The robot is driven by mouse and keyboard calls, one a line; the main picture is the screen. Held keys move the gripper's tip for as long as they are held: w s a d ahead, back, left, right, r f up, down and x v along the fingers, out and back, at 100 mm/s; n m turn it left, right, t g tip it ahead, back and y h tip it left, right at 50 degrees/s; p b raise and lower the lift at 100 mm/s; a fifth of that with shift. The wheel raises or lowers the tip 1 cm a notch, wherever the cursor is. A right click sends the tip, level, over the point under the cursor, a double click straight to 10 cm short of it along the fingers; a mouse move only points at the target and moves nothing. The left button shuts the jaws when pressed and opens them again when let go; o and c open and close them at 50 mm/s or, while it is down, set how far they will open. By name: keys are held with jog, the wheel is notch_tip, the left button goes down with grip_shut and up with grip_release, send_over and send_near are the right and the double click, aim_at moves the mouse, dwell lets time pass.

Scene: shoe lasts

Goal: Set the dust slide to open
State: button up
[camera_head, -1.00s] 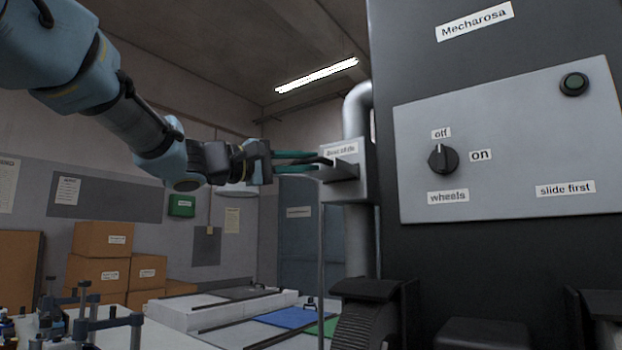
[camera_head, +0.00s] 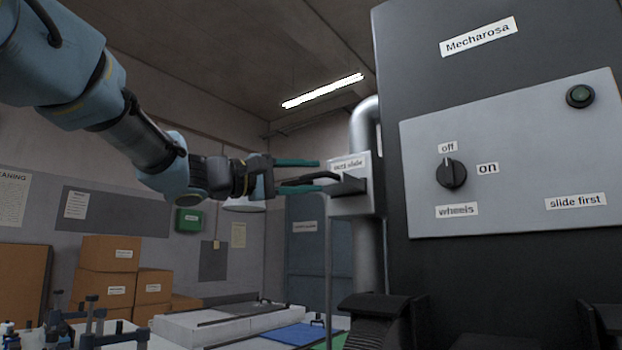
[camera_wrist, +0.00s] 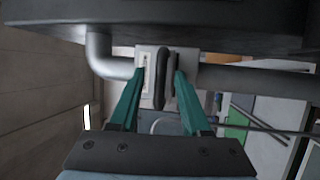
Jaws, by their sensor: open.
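The dust slide (camera_head: 350,185) is a grey box on the vertical metal pipe, beside the dark machine. It has a label on top and a dark handle (camera_head: 310,179) sticking out to the left. My gripper (camera_head: 319,175) is open at the slide, with one teal finger above the handle and one below it. In the wrist view the dark handle (camera_wrist: 162,80) stands between the two teal fingers (camera_wrist: 160,85), with a visible gap at least on the left side. Whether the right finger touches it I cannot tell. The slide's inner plate is hidden.
Cardboard boxes (camera_head: 108,270) and a table with a blue mat (camera_head: 295,334) are at lower left. A thin upright rod (camera_head: 328,260) stands below the slide.

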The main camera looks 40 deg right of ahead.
jog(key=b+v, duration=0.3)
jog(key=v, duration=0.7)
jog(key=shift+b, duration=0.3)
jog(key=shift+f, duration=0.1)
jog(key=w+a+f+n+t+y, duration=0.1)
jog(key=w+a+f+t+y, duration=0.15)
jog(key=f, duration=0.75)
jog(key=w+a+f+n+t+y+p, duration=0.1)
jog(key=w+a+f+n+y, duration=0.2)
jog(key=f, duration=0.8)
jog(key=w+a+f+t+y, duration=0.1)
jog(key=w+a+f+y, duration=0.3)
jog(key=f, duration=0.6)
jog(key=s+a+f+m+y, duration=0.1)
jog(key=s+a+f+y, duration=0.1)
jog(key=a+f, duration=0.5)
jog(key=s+a+f+m+y, duration=0.1)
jog(key=s+a+f+y, duration=0.1)
jog(key=a+f+y, duration=0.2)
jog(key=s+a+f+y+p, duration=0.1)
jog(key=a+f+y, duration=0.3)
jog(key=a+f, duration=0.6)
jog(key=s+a, duration=0.1)
jog(key=a, duration=0.3)
jog(key=shift+s+f+m, duration=0.4)
